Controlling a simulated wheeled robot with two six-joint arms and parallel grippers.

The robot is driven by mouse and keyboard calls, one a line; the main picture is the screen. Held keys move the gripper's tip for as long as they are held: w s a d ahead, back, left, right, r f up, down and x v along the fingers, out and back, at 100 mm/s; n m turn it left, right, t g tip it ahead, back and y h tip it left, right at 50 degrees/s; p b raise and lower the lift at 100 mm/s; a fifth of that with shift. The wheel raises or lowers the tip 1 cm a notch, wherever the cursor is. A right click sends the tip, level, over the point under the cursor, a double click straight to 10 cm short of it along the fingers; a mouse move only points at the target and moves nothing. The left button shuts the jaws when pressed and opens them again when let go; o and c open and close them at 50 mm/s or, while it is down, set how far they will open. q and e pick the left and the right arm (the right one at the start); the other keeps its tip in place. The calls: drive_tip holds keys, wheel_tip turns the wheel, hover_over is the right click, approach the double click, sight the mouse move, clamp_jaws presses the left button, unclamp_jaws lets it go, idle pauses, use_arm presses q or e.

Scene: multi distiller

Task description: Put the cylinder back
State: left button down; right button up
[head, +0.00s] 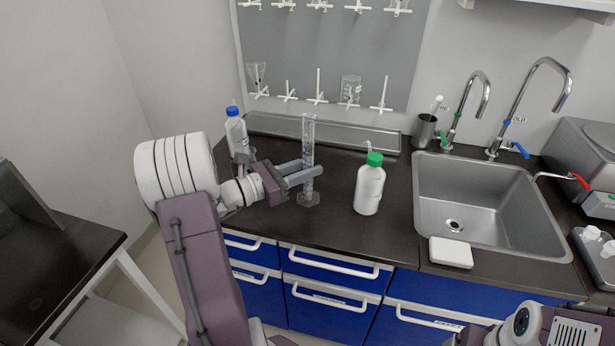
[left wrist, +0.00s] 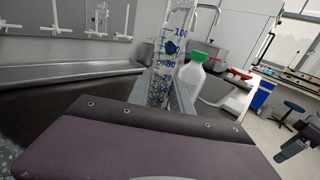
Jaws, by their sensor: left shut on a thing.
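The cylinder (head: 308,138) is a tall clear graduated cylinder with blue markings and a wide foot. It stands upright in the head view, its foot at or close to the dark counter; I cannot tell whether it touches. My left gripper (head: 306,176) is shut on its lower part. In the left wrist view the cylinder (left wrist: 171,55) rises in front of the gripper (left wrist: 165,98), its foot hidden. A grey pegboard (head: 335,45) with white pegs hangs on the wall behind, holding some glassware. My right arm shows at the lower right, but its fingertips are out of view.
A green-capped white bottle (head: 369,185) stands right of the cylinder, and a blue-capped bottle (head: 236,130) stands behind my left gripper. A metal tray (head: 350,136) runs along the wall. The sink (head: 480,205) is at right, with a white block (head: 451,252) at its front edge.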

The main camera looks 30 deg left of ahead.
use_arm(q)
wheel_tip(320, 180, down, 2)
drive_tip(key=shift+f, duration=0.1)
drive_tip(key=shift+f, duration=0.15)
drive_tip(key=c, duration=1.1)
unclamp_jaws()
drive_tip(key=shift+c, duration=0.2)
drive_tip(key=shift+s+a+r, duration=0.2)
drive_tip(key=v, duration=1.1)
drive_tip(key=shift+s+a, duration=0.2)
drive_tip(key=shift+s, duration=0.05)
